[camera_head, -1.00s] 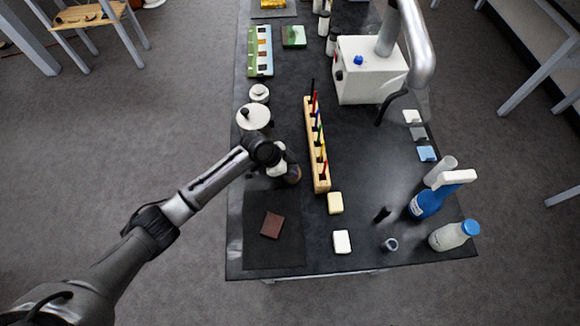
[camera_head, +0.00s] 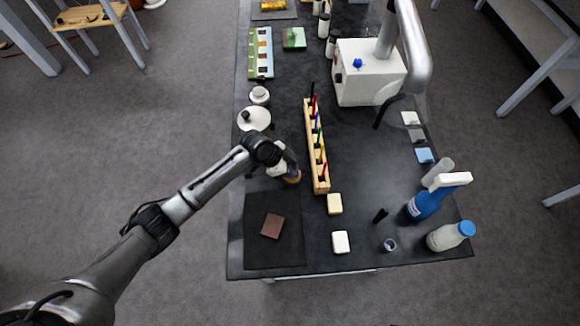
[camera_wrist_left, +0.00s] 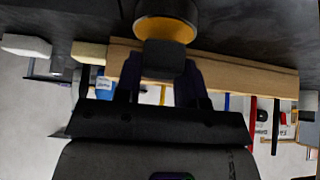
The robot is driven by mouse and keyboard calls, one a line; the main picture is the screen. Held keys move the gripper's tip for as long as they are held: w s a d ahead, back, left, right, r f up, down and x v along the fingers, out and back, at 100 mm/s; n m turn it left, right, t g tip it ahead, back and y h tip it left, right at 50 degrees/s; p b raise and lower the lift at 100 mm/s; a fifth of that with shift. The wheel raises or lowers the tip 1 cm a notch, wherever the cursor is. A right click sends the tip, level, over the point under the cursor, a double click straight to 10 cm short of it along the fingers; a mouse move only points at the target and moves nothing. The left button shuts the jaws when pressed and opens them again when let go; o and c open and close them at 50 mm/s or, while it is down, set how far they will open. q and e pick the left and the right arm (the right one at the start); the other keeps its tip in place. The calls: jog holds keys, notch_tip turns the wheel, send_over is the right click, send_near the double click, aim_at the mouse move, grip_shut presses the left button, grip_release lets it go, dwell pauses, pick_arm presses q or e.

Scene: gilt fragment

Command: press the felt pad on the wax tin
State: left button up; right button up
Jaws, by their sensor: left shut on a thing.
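My left gripper (camera_head: 289,170) is over the table, left of the wooden rack. In the left wrist view its fingers (camera_wrist_left: 165,85) are shut on a dark grey block, which looks like the felt pad (camera_wrist_left: 168,58). The wax tin, a round dark tin with an amber top (camera_wrist_left: 165,28), is right at the pad's end. The pad overlaps the amber surface in that view; I cannot tell whether it touches or is just short of it. In the head view the tin (camera_head: 293,179) is partly hidden by the gripper.
A wooden rack (camera_head: 311,135) with coloured sticks stands close right of the tin. A dark mat (camera_head: 260,250) with a brown square (camera_head: 271,226) lies in front.

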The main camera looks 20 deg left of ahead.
pick_arm(q)
jog(key=shift+r+p, duration=2.35)
jog(key=shift+r, duration=0.45)
